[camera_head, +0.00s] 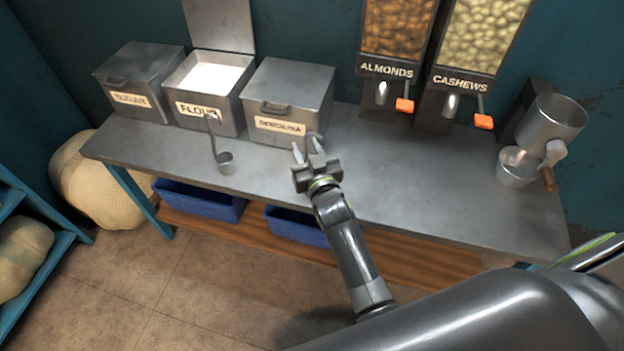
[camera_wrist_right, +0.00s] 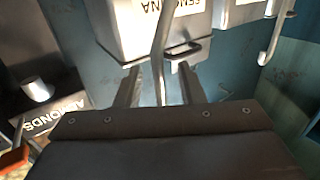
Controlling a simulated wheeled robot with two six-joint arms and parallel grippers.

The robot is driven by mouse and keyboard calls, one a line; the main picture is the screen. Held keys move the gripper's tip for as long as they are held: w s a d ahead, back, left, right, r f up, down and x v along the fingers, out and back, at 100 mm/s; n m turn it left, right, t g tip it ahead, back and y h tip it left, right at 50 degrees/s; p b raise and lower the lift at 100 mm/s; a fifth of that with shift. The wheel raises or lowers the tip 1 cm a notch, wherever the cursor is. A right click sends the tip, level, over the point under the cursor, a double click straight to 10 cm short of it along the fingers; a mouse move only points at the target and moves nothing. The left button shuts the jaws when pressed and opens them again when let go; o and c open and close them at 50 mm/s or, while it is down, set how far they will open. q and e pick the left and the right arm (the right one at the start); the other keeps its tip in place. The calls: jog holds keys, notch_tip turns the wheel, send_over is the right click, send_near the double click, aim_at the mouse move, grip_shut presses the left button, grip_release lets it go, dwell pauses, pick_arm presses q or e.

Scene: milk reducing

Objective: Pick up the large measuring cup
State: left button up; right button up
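My right gripper (camera_head: 308,148) is in front of the semolina bin, above the metal table, with its fingers apart. In the right wrist view, a slim metal handle (camera_wrist_right: 161,45) runs between the open fingers (camera_wrist_right: 158,72), with a gap on both sides. It looks like the handle of a measuring cup; its bowl is hidden or unclear. In the head view, only a hooked tip (camera_head: 314,135) shows beyond the fingers. My left gripper is out of view.
The sugar bin (camera_head: 135,85), open flour bin (camera_head: 208,98) and closed semolina bin (camera_head: 288,100) line the back. Almond (camera_head: 397,30) and cashew (camera_head: 480,40) dispensers hang right of them. A metal grinder (camera_head: 550,125) with a cup (camera_head: 516,168) is far right. The table's middle right is clear.

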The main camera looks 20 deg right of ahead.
jog(key=shift+w+b, duration=0.4)
jog(key=shift+w, duration=0.45)
jog(key=shift+c, duration=0.4)
grip_shut()
